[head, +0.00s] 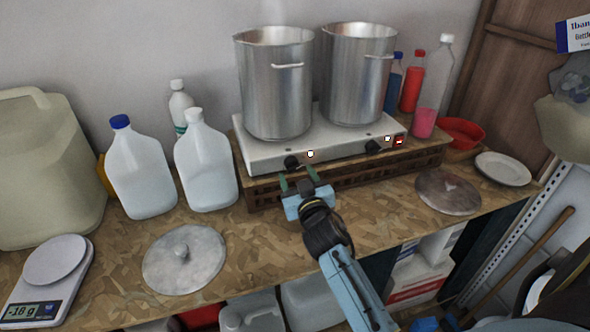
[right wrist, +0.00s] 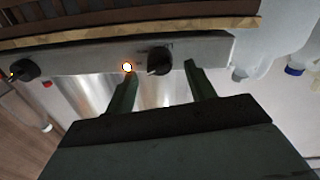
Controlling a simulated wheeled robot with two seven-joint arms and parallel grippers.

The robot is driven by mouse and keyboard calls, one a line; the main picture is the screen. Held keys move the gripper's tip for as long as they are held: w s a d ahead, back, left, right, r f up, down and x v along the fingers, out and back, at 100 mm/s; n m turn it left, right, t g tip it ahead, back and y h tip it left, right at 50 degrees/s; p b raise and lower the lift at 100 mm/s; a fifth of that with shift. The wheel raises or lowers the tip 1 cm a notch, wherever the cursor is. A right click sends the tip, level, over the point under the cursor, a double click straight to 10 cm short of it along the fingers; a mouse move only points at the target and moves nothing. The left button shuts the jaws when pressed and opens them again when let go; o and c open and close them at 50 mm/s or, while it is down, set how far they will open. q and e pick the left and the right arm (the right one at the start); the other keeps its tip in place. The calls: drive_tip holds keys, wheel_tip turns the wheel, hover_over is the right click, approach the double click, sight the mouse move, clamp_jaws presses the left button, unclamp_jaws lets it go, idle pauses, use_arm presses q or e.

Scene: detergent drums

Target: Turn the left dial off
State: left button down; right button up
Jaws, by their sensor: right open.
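The left dial (head: 292,163) is a black knob on the front of the white two-burner hot plate (head: 345,152). A lit indicator (head: 310,154) glows beside it. The right dial (head: 373,146) has a lit indicator (head: 388,139) too. My right gripper (head: 298,179) is open and empty, just in front of and below the left dial. In the right wrist view, which is upside down, the left dial (right wrist: 159,61) shows between the two fingertips, with a gap on each side. Contact cannot be made out. My left gripper is not in view.
Two steel pots (head: 275,85) (head: 357,75) stand on the hot plate, which rests on a wooden crate (head: 265,192). White jugs (head: 207,165) stand to the left. Lids (head: 184,258) (head: 447,193) lie on the bench either side.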

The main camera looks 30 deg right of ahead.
sight(293, 166)
drive_tip(key=shift+x, duration=1.3)
drive_tip(key=shift+c, duration=0.3)
drive_tip(key=c, duration=0.9)
